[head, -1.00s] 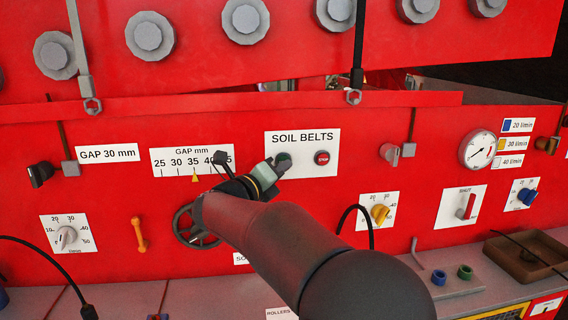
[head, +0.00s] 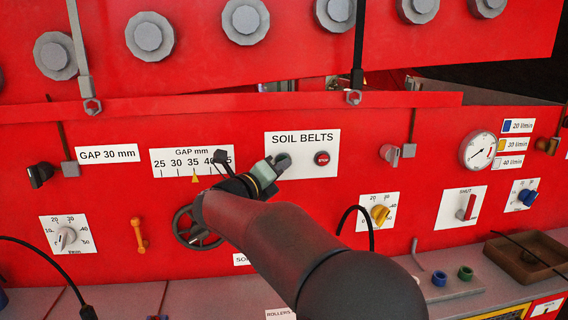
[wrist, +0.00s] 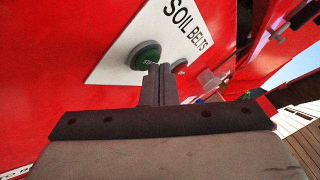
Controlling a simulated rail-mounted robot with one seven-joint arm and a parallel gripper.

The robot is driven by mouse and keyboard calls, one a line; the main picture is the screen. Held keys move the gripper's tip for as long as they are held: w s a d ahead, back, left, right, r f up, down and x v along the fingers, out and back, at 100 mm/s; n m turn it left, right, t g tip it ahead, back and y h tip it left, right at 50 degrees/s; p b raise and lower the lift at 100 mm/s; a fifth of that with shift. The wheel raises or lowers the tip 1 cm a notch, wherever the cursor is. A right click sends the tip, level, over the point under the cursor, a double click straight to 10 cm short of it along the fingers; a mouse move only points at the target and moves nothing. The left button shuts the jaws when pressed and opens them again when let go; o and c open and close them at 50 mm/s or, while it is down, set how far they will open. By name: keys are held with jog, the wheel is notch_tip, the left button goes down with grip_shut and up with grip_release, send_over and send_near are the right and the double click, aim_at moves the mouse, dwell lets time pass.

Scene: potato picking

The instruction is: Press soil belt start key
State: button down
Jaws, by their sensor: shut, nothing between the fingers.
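The SOIL BELTS plate (head: 302,137) is a white label on the red panel. In the wrist view, its green round start key (wrist: 143,55) shows to the left of my fingertips, partly hidden by them. In the head view my gripper (head: 282,162) is over the start key's place and hides most or all of it. My gripper (wrist: 160,69) is shut and empty, its fingertips at the key's right edge; I cannot tell whether they touch it. The red stop key (head: 321,158) is just right of my gripper, and also shows in the wrist view (wrist: 180,67).
A handwheel (head: 190,228) and the GAP mm scale (head: 172,163) are left of my gripper. A yellow knob (head: 380,214) and a pressure gauge (head: 478,150) are to the right. A grey ledge with a brown tray (head: 525,262) runs below.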

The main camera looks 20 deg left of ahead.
jog(key=shift+w, duration=0.1)
dwell(0.5)
jog(key=shift+s+d+b, duration=0.35)
jog(key=shift+s+b, duration=0.35)
jog(key=shift+b, duration=0.3)
jog(key=shift+s+d+b, duration=0.35)
jog(key=shift+s+b, duration=0.4)
jog(key=shift+s+d+b, duration=0.4)
jog(key=shift+s+b, duration=0.35)
jog(key=shift+b, duration=0.05)
jog(key=shift+s+d+b, duration=0.35)
jog(key=shift+s+b, duration=0.4)
